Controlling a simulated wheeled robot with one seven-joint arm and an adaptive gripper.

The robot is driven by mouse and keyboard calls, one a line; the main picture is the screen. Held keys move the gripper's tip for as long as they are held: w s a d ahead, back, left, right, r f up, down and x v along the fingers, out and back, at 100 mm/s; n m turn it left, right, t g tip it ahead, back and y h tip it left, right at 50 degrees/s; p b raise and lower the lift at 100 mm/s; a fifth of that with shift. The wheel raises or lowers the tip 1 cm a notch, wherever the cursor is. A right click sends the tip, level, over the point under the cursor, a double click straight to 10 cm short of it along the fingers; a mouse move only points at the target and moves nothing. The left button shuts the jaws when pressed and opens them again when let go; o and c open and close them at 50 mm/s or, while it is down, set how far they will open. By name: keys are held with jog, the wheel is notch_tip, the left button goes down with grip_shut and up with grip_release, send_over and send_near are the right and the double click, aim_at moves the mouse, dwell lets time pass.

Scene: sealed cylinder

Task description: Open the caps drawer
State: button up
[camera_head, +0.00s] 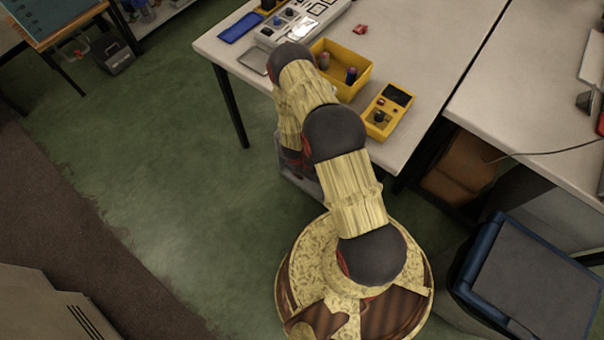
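No drawer marked as the caps drawer can be made out. A pale grey, box-like thing (299,184) shows in part below the front edge of the white table (425,50); my arm covers much of it, and I cannot tell whether it is a drawer or whether it is open. My arm rises from my base, bends over the table's front edge and folds back down towards this box.
On the table are a yellow bin (345,91) with small bottles, a yellow device (388,112), a grey panel (297,22), a blue tray (240,27) and a small red item (360,29). The green floor (160,130) at left is clear.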

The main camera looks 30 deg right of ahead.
jog(key=shift+w+d+f+b, duration=0.1)
jog(key=shift+f+b, duration=0.1)
jog(key=shift+f, duration=0.4)
jog(key=shift+w+d+f+b, duration=0.1)
jog(key=shift+f+b, duration=0.05)
jog(key=shift+f, duration=0.4)
jog(key=shift+c, duration=1.1)
jog(key=c, duration=0.4)
grip_shut()
